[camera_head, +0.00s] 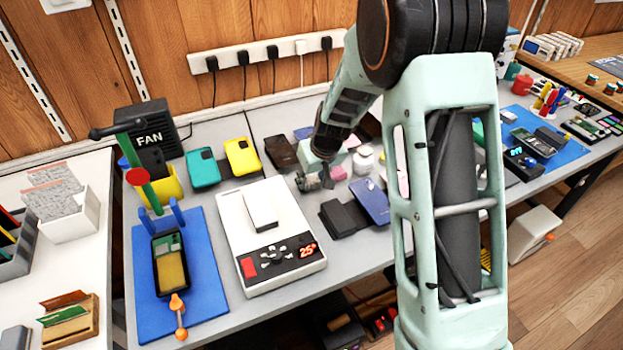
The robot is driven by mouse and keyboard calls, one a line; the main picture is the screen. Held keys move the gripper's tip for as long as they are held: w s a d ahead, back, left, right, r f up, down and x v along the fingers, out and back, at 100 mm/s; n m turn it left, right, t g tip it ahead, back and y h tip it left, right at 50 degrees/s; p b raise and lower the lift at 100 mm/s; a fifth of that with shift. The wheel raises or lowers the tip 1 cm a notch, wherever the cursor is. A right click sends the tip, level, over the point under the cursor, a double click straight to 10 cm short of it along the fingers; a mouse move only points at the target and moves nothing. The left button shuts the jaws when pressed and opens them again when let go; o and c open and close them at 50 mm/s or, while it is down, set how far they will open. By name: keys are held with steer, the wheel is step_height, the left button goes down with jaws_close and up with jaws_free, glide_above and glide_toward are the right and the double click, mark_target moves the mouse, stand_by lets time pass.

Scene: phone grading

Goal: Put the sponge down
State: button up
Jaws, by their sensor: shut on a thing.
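My gripper (314,181) is at the end of my arm, low over the middle of the grey bench, and its jaws are shut on the sponge. The sponge is small in this view and mostly hidden by the fingers, so I cannot make out its shape. A small pink thing (338,173) shows just right of the fingers, too small to name. I cannot tell whether the held sponge touches the bench.
A white heating plate (237,262) reading 25° and a blue mat (208,285) with an opened phone lie left. Phone cases (202,167) stand behind. A dark wallet case (342,219) and a blue phone (371,200) lie in front of my gripper. White jars (363,160) stand right.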

steer(key=o, duration=1)
steer(key=shift+f, duration=0.1)
steer(key=shift+s+d+r+p, duration=0.1)
steer(key=shift+r+p, duration=0.25)
steer(key=shift+r, duration=0.3)
steer(key=p+v, duration=0.1)
steer(key=v, duration=1)
steer(key=shift+s, duration=0.1)
